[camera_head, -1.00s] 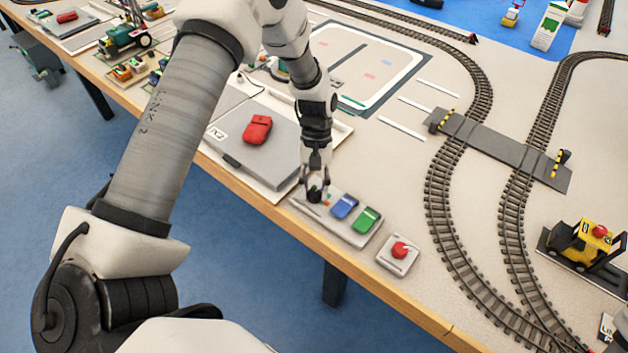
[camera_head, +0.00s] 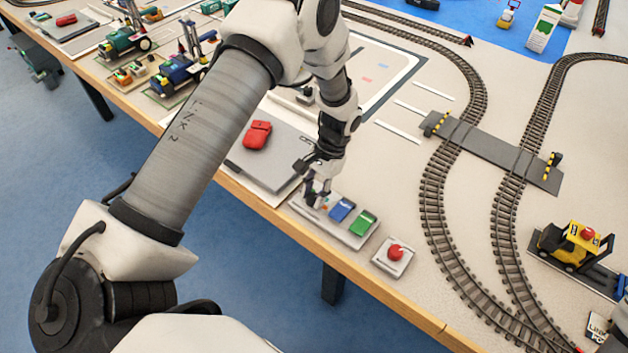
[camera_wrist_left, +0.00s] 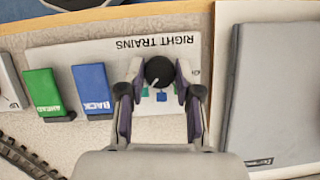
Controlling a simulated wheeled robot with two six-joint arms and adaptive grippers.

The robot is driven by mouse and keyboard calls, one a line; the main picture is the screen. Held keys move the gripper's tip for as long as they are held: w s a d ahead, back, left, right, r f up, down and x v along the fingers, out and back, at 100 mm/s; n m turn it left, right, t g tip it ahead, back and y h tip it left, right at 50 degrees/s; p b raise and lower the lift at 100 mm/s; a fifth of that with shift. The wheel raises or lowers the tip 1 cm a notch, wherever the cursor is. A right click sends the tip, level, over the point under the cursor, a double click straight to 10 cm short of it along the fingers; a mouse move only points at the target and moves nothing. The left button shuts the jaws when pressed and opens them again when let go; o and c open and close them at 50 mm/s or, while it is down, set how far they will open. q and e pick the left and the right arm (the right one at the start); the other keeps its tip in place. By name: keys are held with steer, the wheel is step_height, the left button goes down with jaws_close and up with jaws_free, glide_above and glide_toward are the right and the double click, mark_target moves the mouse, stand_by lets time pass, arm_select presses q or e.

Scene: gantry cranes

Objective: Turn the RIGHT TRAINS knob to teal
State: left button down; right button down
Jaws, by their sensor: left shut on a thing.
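The RIGHT TRAINS panel (camera_wrist_left: 75,58) is a pale plate with a black round knob (camera_wrist_left: 160,71) that has a white pointer line. In the left wrist view the pointer slants down and slightly left, toward small coloured marks (camera_wrist_left: 161,96) in green-teal and blue, partly crowded by the fingers. My left gripper (camera_wrist_left: 159,76) is shut on the knob, one finger on each side. In the head view the gripper (camera_head: 317,193) stands at the left end of the panel (camera_head: 338,232) and mostly hides the knob. My right gripper is not in view.
A blue BACK button (camera_wrist_left: 92,87) and a green AHEAD button (camera_wrist_left: 44,92) sit beside the knob. A red button (camera_head: 395,252) on its own plate is to the right. A grey lid with a red object (camera_head: 257,135) lies left. Tracks (camera_head: 440,210) run beyond.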

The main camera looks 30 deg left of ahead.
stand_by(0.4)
arm_select(q)
steer(key=c, duration=0.8)
jaws_free()
steer(key=v, duration=1.2)
steer(key=shift+s+d, duration=0.1)
